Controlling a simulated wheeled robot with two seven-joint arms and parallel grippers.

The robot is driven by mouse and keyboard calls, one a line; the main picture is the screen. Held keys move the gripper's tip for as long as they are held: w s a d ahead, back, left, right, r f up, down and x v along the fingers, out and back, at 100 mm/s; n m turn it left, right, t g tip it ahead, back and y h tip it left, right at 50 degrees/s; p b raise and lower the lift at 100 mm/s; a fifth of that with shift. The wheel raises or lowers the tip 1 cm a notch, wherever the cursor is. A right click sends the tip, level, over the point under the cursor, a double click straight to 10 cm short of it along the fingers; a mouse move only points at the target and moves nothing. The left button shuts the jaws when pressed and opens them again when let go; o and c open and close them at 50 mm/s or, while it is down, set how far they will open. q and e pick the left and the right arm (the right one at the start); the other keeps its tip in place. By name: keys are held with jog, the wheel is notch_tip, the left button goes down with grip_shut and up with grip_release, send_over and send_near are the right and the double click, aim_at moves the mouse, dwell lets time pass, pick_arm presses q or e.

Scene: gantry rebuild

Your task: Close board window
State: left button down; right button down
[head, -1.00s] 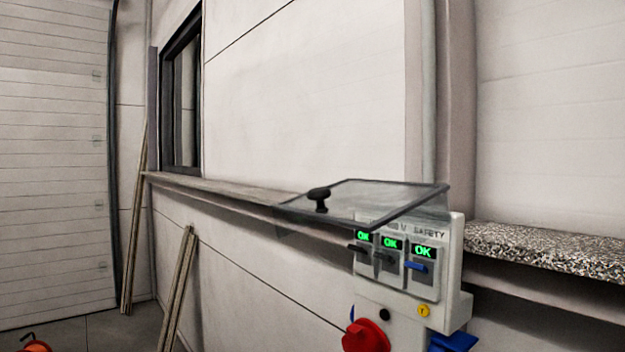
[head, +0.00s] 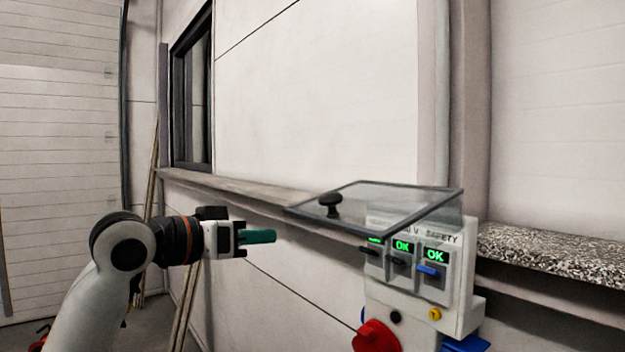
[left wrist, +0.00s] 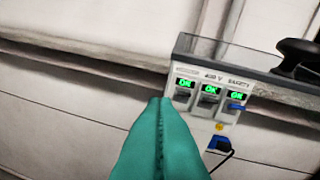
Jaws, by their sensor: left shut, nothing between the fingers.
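The board is a grey electrical box (head: 452,292) on the wall, with several switches under green OK displays. Its clear, dark-framed window (head: 400,203) is swung up and stands out nearly level above the switches. A black knob (head: 330,203) sits on the window near its front left edge. My left gripper (head: 274,236), with green fingers, is shut and empty, left of the board and a little lower than the knob. In the left wrist view the shut fingers (left wrist: 162,108) point toward the board (left wrist: 212,108), and the knob (left wrist: 298,58) is at the upper right. My right gripper is not in view.
A long ledge (head: 235,191) runs along the wall behind the board. A speckled slab (head: 555,256) lies at the right. A red rotary knob (head: 376,337) is below the switches. Wooden planks (head: 186,305) lean on the wall behind my left arm.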

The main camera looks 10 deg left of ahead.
pick_arm(q)
jog(key=s+d+r+m+h, duration=0.1)
jog(key=s+r+m+h, duration=0.15)
jog(key=s+r, duration=1.05)
jog(key=w+d+f+m+p, duration=0.1)
jog(key=w+d+f+p, duration=0.3)
jog(key=w+d+p, duration=0.3)
jog(key=shift+w+d+g, duration=0.3)
jog(key=shift+w+d, duration=0.15)
jog(key=shift+d+f, duration=0.1)
jog(key=shift+d, duration=0.05)
